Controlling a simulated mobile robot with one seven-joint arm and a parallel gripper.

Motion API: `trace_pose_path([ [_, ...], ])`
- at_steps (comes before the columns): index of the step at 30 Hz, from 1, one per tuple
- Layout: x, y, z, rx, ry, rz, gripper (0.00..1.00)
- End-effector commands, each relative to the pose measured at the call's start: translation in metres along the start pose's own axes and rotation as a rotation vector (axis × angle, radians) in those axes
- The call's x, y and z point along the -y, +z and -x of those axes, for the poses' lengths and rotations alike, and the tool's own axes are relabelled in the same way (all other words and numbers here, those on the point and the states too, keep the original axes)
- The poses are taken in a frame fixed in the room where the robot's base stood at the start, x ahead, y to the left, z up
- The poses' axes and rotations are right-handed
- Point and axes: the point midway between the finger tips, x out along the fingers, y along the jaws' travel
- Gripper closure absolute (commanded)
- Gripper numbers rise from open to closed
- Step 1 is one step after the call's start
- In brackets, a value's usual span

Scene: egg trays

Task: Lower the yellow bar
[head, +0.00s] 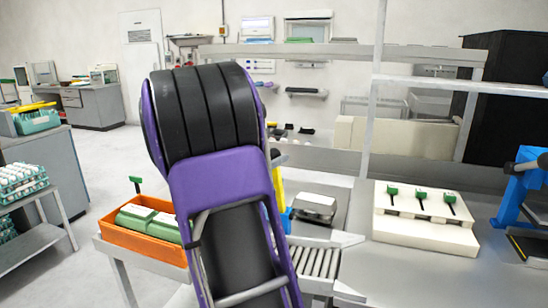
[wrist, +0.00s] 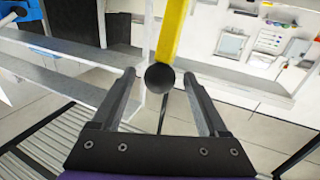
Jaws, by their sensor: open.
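The yellow bar (wrist: 173,32) comes down from the top of the wrist view and ends in a dark round end (wrist: 159,78). My gripper (wrist: 160,74) is open, with one dark finger on each side of that round end. I see gaps on both sides, so the fingers do not appear to press on it. In the head view a short yellow piece (head: 277,184) shows at the right edge of my purple and black arm. It seems to be the same bar, mostly hidden by the arm. My gripper is hidden in the head view.
A roller conveyor (head: 316,262) lies right of my arm, with a grey device (head: 314,208) behind it. An orange tray (head: 146,240) with green cartons stands left. A white block with green-handled tools (head: 424,228) and a blue frame (head: 516,200) stand right.

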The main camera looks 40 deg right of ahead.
Motion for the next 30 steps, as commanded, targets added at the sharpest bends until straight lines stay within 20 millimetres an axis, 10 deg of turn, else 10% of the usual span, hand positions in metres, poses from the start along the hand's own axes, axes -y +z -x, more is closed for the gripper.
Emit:
trace_pose_path([
  [14, 0.000, 0.000, -0.018, -0.001, -0.001, 0.000, 0.23],
  [27, 0.000, 0.000, -0.018, 0.000, -0.001, 0.000, 0.99],
  [30, 0.000, 0.000, -0.018, 0.000, -0.001, 0.000, 1.00],
])
